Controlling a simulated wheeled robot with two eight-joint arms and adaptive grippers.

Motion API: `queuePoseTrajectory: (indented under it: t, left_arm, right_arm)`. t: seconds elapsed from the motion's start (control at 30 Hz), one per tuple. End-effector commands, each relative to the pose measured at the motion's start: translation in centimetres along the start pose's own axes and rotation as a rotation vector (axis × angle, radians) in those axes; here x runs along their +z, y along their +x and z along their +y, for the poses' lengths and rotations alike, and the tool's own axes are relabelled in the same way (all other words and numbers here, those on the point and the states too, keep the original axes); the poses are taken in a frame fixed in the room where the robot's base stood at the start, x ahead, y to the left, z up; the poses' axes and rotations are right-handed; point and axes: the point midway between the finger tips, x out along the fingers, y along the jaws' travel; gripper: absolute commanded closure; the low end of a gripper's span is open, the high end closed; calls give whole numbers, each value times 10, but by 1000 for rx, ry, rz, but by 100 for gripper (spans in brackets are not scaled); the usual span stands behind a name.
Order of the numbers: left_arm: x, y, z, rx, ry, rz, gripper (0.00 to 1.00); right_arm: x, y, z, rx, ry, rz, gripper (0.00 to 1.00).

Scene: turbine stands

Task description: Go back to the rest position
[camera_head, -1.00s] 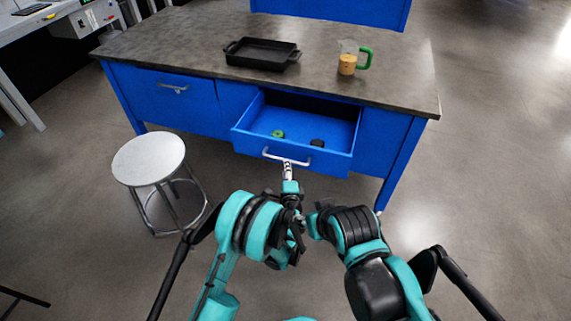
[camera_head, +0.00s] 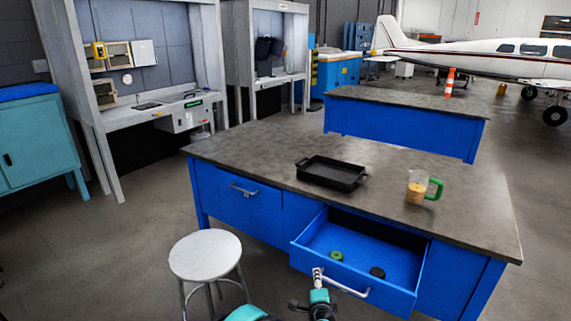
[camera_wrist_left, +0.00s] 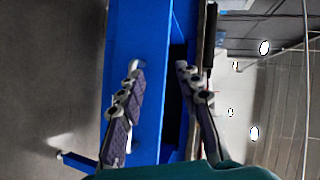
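My left gripper (camera_head: 318,276) is at the bottom of the head view, overlapping the left end of the silver drawer handle (camera_head: 345,285). I cannot tell whether a finger touches the handle. The drawer (camera_head: 410,292) is pulled open and holds a green ring-like item (camera_head: 336,255) and a dark round item (camera_head: 377,272). My right gripper is not in view.
On the workbench top (camera_head: 260,150) stand a black tray (camera_head: 332,172) and a mug with a green handle (camera_head: 418,188). A round stool (camera_head: 205,255) stands left of the open drawer. Open floor lies further left.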

Motion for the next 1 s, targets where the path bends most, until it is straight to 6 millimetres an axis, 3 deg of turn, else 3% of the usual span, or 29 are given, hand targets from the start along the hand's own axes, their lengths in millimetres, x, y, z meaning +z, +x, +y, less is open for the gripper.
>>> queuePoseTrajectory:
  t: [0.03,0.2,0.43,0.57,0.7,0.9,1.0]
  left_arm:
    - [24,-8,-22,26,-63,-39,66]
    - [92,-43,-72,113,-286,-150,66]
    - [175,-118,-106,214,-591,-291,66]
    - [213,-170,-108,264,-767,-366,66]
    - [244,-229,-99,314,-956,-439,66]
    - [267,-304,-70,376,-1215,-523,66]
    - [270,-329,-55,398,-1312,-550,66]
  right_arm:
    - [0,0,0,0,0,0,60]
    - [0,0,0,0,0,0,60]
    - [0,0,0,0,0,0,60]
    - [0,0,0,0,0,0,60]
    - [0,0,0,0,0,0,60]
    - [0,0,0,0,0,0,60]
    - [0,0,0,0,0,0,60]
